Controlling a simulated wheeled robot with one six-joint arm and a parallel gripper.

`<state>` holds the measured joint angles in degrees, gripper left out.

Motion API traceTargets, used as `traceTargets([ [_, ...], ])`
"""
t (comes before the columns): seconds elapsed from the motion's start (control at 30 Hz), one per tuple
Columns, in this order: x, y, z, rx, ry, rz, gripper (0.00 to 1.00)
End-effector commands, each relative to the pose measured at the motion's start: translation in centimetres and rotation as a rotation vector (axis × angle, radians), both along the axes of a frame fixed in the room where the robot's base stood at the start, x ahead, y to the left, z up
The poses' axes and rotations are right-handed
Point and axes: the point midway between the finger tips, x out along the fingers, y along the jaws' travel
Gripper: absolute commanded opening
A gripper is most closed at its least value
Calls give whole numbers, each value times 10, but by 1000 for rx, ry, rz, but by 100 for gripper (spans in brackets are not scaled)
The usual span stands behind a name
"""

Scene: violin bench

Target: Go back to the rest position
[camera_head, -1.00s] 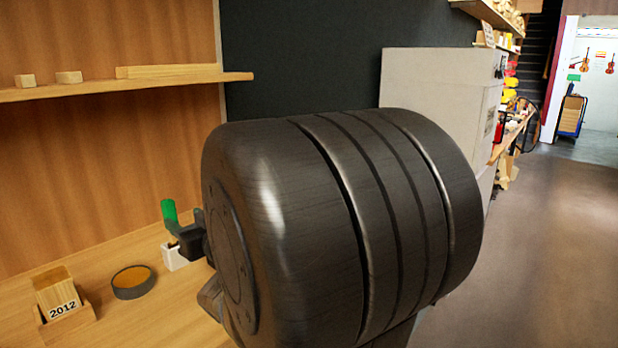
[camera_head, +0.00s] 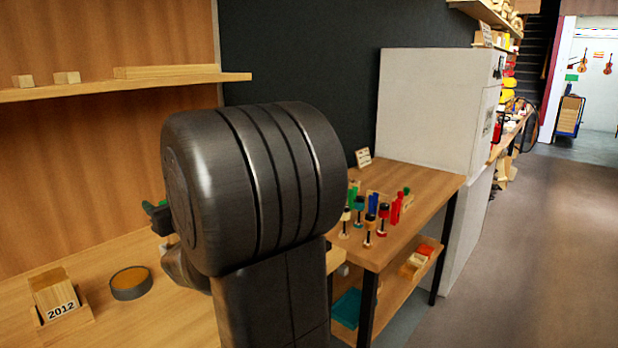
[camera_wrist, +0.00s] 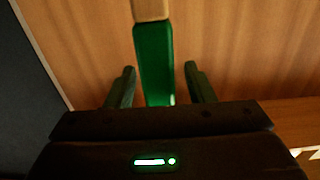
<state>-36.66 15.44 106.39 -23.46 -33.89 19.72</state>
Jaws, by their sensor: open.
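In the wrist view my gripper (camera_wrist: 160,85) is open, its two dark fingers standing apart. A green, bar-shaped thing with a tan end (camera_wrist: 153,65) shows between the fingers, with a gap on both sides. I cannot tell how far beyond the fingertips it is. In the head view only a small dark-green tip of my gripper (camera_head: 155,212) shows at the left of my arm. My arm hides the rest of the gripper and most of what stands near it.
On the wooden bench lie a round tin (camera_head: 131,283) and a wooden block marked 2012 (camera_head: 60,300). A shelf (camera_head: 120,83) hangs above. Right of my arm, a side table (camera_head: 420,190) holds several coloured tools, beside a white cabinet (camera_head: 430,110). Floor is free at right.

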Motion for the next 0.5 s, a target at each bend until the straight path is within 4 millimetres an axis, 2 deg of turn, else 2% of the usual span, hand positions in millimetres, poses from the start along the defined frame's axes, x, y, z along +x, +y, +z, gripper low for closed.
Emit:
traceTargets([
  [0.37, 0, 0, -9, 0, 0, 0, 48],
  [0.5, -11, -15, -8, 1, 0, -2, 48],
])
